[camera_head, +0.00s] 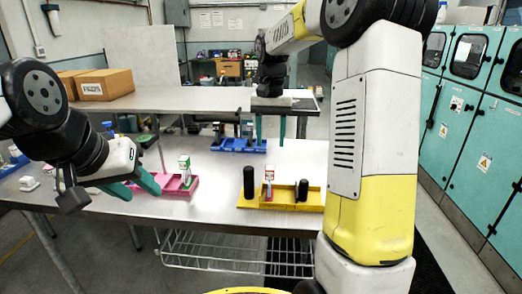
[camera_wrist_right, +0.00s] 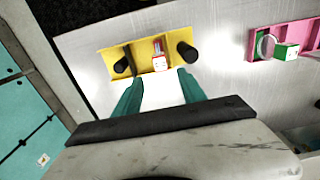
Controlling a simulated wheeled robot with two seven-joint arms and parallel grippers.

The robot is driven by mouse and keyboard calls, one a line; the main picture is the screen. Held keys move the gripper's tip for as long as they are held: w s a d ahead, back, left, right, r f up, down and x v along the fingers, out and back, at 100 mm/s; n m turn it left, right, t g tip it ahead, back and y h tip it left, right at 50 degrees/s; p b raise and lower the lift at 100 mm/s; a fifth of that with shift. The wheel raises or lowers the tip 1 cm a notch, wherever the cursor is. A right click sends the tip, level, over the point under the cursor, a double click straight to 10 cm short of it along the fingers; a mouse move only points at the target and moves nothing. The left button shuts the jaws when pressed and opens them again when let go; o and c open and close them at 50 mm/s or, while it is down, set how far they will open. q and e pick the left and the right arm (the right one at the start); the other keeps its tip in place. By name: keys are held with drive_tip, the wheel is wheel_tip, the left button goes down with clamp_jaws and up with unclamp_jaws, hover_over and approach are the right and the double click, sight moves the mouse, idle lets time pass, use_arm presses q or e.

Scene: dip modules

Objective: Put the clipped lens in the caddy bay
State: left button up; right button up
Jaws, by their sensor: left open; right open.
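A white-topped piece with a red body (camera_head: 268,176) stands in the yellow caddy (camera_head: 253,201), between two black cylinders; it also shows in the right wrist view (camera_wrist_right: 159,62). A green-and-white block (camera_head: 184,170) stands in the pink caddy (camera_head: 176,188). Beside that block, a clear round ring with green (camera_wrist_right: 266,45) shows in the right wrist view. I cannot tell which piece is the clipped lens. My right gripper (camera_head: 270,140) is open and empty, above and beyond the yellow caddy. My left gripper (camera_head: 145,196) is open, left of the pink caddy; nothing shows between its fingers.
Black cylinders (camera_head: 249,182) and (camera_head: 302,190) stand in the yellow caddy. A blue caddy (camera_head: 238,149) with dark items lies farther back. A bare table stretch separates the pink and yellow caddies. A cardboard box (camera_head: 105,85) sits on the rear table (camera_head: 180,99).

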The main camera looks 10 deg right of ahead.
drive_tip(key=s+r+n+t+y, duration=0.1)
drive_tip(key=s+r+t, duration=0.15)
drive_tip(key=s, duration=0.35)
drive_tip(key=s+r+n+t, duration=0.1)
drive_tip(key=s+r, duration=0.2)
drive_tip(key=s, duration=0.3)
drive_tip(key=s+a+f+n+t+y, duration=0.1)
drive_tip(key=s+a+f+t, duration=0.1)
drive_tip(key=s, duration=1)
drive_tip(key=shift+s+f+n+t, duration=0.15)
drive_tip(key=shift+f+n+t, duration=0.15)
drive_tip(key=shift+n+t, duration=0.1)
